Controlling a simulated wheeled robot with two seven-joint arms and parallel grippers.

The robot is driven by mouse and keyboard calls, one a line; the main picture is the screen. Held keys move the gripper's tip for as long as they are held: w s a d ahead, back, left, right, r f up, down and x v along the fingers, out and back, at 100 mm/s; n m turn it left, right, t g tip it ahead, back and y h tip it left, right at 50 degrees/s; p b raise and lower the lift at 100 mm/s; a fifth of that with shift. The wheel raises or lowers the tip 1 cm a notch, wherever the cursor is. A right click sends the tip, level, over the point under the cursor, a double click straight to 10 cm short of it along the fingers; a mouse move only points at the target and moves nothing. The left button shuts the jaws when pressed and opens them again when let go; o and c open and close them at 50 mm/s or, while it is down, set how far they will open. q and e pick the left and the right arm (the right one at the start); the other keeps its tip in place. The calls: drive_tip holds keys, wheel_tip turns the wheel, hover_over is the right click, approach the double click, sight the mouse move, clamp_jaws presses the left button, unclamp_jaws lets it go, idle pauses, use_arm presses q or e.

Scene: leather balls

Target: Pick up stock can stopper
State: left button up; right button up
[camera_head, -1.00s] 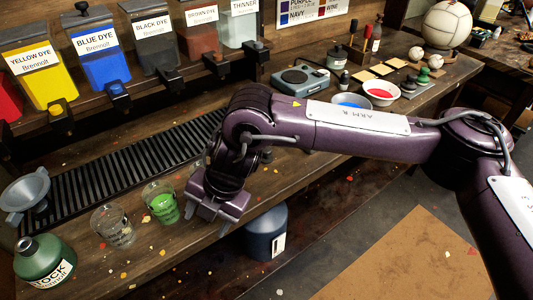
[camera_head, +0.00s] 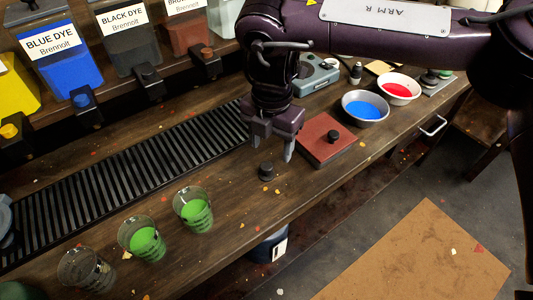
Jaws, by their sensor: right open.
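A small black stopper (camera_head: 265,171) stands on the wooden bench near its front edge. My right gripper (camera_head: 270,148) points down just above and behind it, with its fingers apart and nothing between them. The stopper looks clear of the fingers; the exact height gap is hard to tell. The green stock can (camera_head: 18,291) is cut off at the bottom left corner, and its label and mouth are out of sight. My left gripper does not show.
Three glasses stand left of the stopper; two hold green liquid, the nearest of these being this glass (camera_head: 193,210). Blue (camera_head: 364,107) and red (camera_head: 398,89) bowls stand beyond. A black slatted grate (camera_head: 130,185) runs behind.

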sight(267, 165)
drive_tip(key=f, duration=0.2)
drive_tip(key=s+f, duration=0.1)
drive_tip(key=shift+a+f+p, duration=0.3)
drive_tip(key=shift+f+p, duration=0.05)
drive_tip(key=f, duration=0.2)
drive_tip(key=shift+w+a+f, duration=0.15)
drive_tip(key=shift+w+f, duration=0.05)
drive_tip(key=shift+f, duration=0.55)
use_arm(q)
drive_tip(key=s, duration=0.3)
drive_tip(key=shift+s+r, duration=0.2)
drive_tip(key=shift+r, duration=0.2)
use_arm(e)
drive_tip(key=c, duration=1.1)
